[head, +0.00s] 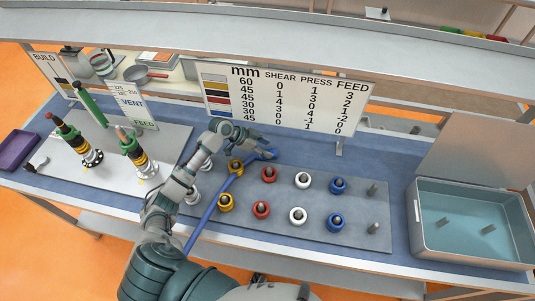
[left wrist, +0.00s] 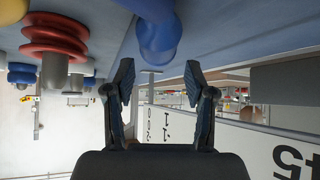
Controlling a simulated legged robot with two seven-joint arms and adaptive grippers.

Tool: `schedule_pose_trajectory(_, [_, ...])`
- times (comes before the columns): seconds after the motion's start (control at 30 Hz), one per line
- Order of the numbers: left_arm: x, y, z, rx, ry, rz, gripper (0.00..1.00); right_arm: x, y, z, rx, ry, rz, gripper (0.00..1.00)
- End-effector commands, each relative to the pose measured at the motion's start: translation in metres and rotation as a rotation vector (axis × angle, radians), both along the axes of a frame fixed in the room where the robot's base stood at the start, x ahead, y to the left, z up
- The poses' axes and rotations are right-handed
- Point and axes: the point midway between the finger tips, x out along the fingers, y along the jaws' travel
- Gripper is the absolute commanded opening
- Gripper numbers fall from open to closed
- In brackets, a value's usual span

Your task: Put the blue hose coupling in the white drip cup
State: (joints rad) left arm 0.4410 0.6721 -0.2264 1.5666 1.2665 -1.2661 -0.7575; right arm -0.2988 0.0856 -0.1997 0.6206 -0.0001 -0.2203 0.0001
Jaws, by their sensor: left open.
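A long blue hose (head: 209,212) runs up from the bench's front edge to a blue end (head: 265,154), which looks like the coupling. My left gripper (head: 258,148) is at this blue end in the head view. In the left wrist view the open fingers (left wrist: 160,85) have nothing between them, and a rounded blue piece (left wrist: 158,38) lies just beyond the tips. I cannot tell whether they touch. White round pieces (head: 303,180) and (head: 298,215) sit on the grey plate; I cannot tell whether either is the drip cup. My right gripper is not in view.
The grey plate (head: 350,200) carries several yellow, red, white and blue pieces around pegs. A lidded grey bin (head: 415,235) stands at right, and a number board (head: 285,97) behind. Another plate (head: 75,160) with tall stacks is at left.

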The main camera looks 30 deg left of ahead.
Motion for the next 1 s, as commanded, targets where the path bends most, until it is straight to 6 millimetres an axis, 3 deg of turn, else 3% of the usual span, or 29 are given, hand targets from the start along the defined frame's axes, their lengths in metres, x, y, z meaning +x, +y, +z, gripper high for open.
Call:
schedule_pose_trajectory(0.27, [0.016, -0.027, -0.027, -0.002, 0.002, 0.000, 0.55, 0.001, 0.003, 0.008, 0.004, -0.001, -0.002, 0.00])
schedule_pose_trajectory(0.53, [0.018, -0.029, -0.032, 0.001, 0.001, 0.000, 0.55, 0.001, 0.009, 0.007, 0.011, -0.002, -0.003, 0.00])
schedule_pose_trajectory(0.57, [0.018, -0.029, -0.032, 0.001, 0.001, 0.000, 0.52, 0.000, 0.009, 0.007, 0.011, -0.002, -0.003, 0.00])
schedule_pose_trajectory(0.77, [0.018, -0.028, -0.032, 0.000, 0.001, 0.001, 0.03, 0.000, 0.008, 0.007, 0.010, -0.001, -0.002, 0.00])
schedule_pose_trajectory(1.0, [0.019, -0.028, -0.031, 0.001, 0.001, 0.000, 0.00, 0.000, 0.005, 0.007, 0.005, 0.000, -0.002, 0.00])
